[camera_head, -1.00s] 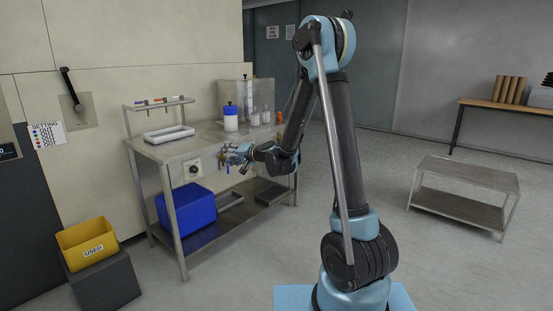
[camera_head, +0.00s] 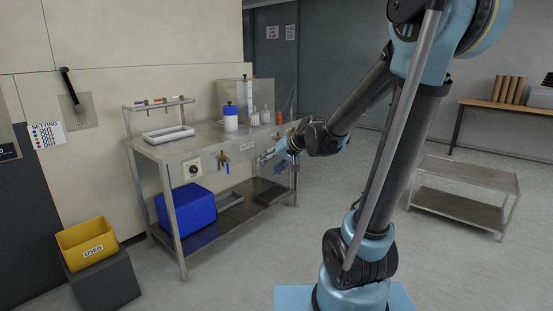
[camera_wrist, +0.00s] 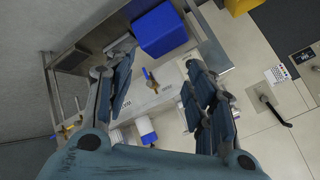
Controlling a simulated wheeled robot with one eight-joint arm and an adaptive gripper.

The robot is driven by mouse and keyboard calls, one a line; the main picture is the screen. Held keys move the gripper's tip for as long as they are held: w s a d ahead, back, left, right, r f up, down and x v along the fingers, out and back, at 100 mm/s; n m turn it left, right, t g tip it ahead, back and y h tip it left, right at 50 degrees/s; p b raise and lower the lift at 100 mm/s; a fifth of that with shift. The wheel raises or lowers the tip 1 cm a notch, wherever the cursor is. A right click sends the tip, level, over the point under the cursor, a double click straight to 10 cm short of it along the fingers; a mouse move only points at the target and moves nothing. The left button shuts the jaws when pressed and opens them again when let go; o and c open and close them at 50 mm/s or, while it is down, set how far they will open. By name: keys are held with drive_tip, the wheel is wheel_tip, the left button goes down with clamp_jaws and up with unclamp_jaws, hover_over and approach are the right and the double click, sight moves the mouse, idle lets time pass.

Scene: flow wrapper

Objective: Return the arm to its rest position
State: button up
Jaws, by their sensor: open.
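My gripper (camera_head: 267,160) is in front of the right part of the steel workbench, its fingers pointing left. In the wrist view its two blue fingers (camera_wrist: 158,92) are spread wide, with nothing held between them. A blue-handled brass valve (camera_wrist: 150,79) on the bench front shows in the gap between the fingers. In the head view the same valve (camera_head: 225,163) is to the left of the gripper, apart from it. My arm reaches up and right from the gripper.
The steel workbench (camera_head: 190,146) carries a white tray (camera_head: 168,133) and a blue-and-white bottle (camera_head: 230,120). A blue bin (camera_head: 188,207) sits on its lower shelf. A yellow bin (camera_head: 86,240) stands at left. A low steel table (camera_head: 465,173) is at right, with open floor between.

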drive_tip(key=s+d+f+g+h, duration=0.2)
drive_tip(key=s+d+f+h, duration=0.1)
drive_tip(key=s+d, duration=0.7)
drive_tip(key=s+d+f+m+g+h, duration=0.1)
drive_tip(key=s+d+f+h, duration=0.3)
drive_tip(key=s+d, duration=0.7)
drive_tip(key=s+f, duration=0.2)
drive_tip(key=s, duration=0.3)
drive_tip(key=shift+d+f+g, duration=0.2)
drive_tip(key=shift+f+g, duration=0.1)
drive_tip(key=shift+g, duration=0.1)
drive_tip(key=shift+w, duration=0.1)
drive_tip(key=shift+w+f, duration=0.2)
drive_tip(key=shift+w, duration=0.25)
